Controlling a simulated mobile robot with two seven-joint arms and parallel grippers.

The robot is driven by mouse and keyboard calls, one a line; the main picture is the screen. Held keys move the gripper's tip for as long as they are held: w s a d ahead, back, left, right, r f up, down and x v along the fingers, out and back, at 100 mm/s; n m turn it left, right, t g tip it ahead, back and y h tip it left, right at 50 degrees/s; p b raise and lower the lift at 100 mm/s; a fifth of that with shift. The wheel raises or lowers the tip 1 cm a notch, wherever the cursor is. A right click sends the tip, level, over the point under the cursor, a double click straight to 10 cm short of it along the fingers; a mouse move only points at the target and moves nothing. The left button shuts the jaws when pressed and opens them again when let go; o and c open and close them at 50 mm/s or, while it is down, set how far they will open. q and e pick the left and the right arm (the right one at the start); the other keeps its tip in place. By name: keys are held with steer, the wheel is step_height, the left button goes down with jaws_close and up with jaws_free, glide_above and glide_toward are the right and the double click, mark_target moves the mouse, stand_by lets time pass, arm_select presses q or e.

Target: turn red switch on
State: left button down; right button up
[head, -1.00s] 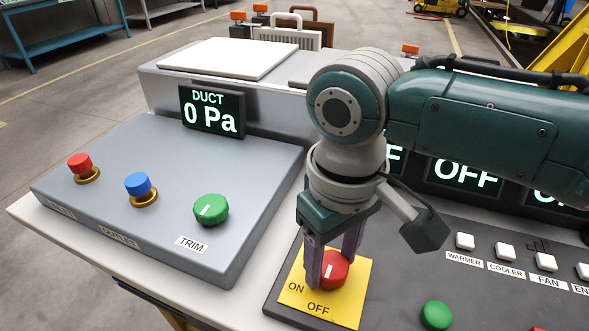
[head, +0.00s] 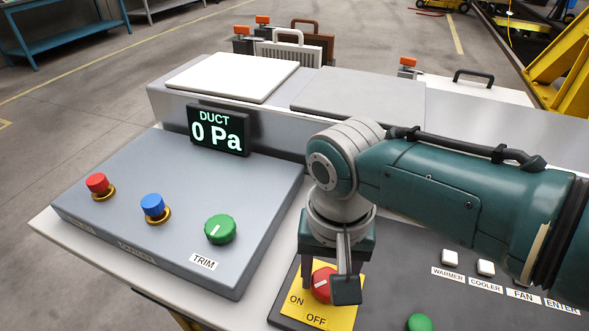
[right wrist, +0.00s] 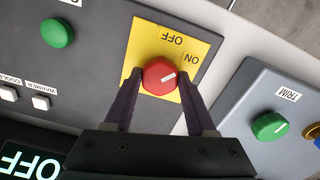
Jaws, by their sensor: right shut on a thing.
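The red switch (head: 321,286) is a round knob with a white mark on a yellow plate (head: 294,305) lettered ON and OFF. My right gripper (head: 326,276) reaches down over it, shut on the knob, and hides part of it in the head view. In the right wrist view the red switch (right wrist: 160,76) sits between the two fingers of the right gripper (right wrist: 159,92). Its white mark points roughly toward the ON lettering. A display (right wrist: 30,165) at the lower left of that view reads OFF. My left gripper is not in view.
The grey box to the left carries a red button (head: 97,184), a blue button (head: 153,206) and a green TRIM knob (head: 220,229). The DUCT display (head: 218,130) reads 0 Pa. White buttons (head: 450,257) and a green button (head: 419,323) are on the dark panel.

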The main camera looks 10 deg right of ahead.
steer(key=shift+m+p, duration=0.45)
steer(key=shift+m, duration=1.15)
steer(key=o, duration=1.4)
steer(key=shift+c, duration=0.2)
step_height(320, 180, up, 10)
steer(key=p, duration=0.5)
steer(key=shift+p, duration=0.35)
